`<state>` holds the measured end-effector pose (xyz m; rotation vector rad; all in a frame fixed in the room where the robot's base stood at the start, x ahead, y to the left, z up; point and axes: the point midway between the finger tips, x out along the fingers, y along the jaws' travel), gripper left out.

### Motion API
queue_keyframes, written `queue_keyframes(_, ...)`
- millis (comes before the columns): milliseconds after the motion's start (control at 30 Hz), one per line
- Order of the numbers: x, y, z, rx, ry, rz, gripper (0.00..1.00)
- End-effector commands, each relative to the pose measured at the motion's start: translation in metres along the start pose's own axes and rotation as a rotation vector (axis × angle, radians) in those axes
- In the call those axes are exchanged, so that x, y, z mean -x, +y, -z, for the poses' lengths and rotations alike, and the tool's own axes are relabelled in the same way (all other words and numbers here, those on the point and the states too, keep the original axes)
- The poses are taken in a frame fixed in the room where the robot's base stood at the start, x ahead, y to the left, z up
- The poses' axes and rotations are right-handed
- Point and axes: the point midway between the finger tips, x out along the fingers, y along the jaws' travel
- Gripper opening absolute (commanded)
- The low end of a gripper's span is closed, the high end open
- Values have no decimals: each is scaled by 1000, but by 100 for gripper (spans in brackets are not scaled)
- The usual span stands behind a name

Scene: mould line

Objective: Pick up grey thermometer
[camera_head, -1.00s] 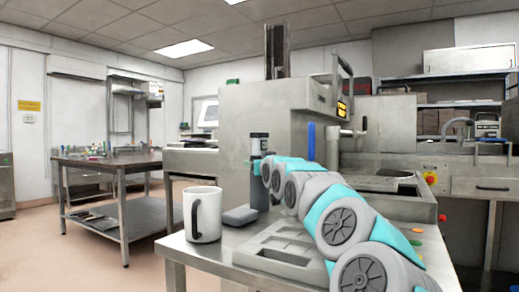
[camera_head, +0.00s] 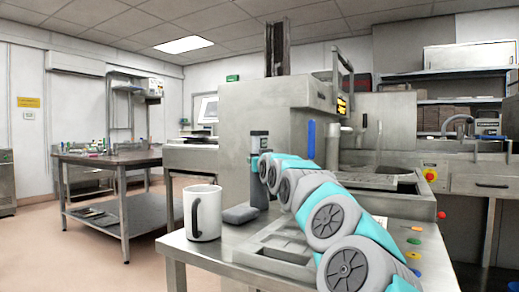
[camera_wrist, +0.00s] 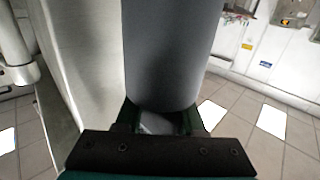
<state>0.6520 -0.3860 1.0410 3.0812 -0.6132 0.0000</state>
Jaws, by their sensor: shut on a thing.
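The grey thermometer (camera_head: 259,145) appears as a tall, dark grey, bottle-like cylinder, upright behind the white mug and the grey block. My gripper (camera_head: 258,163) is at its upper part, with my arm reaching in from the right. In the wrist view the smooth grey cylinder (camera_wrist: 172,50) fills the middle, and my gripper (camera_wrist: 160,120) is shut on it. The fingertips are mostly hidden by the cylinder. I cannot tell whether its base touches the table.
A white mug (camera_head: 203,226) with a dark handle stands at the steel table's (camera_head: 205,256) left edge. A small grey block (camera_head: 239,214) lies beside it. A grey tray (camera_head: 262,252) and several coloured discs (camera_head: 414,241) lie further right. A large machine (camera_head: 235,115) stands behind.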

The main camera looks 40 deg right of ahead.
Motion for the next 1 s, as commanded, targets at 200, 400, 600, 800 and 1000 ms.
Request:
queue_keyframes(200,0,0,0,0,0,0,0)
queue_keyframes(400,0,0,0,0,0,0,0)
queue_keyframes(600,0,0,1,0,1,0,0)
queue_keyframes(800,0,0,12,1,4,-1,0)
queue_keyframes(1000,0,0,30,-1,2,0,0)
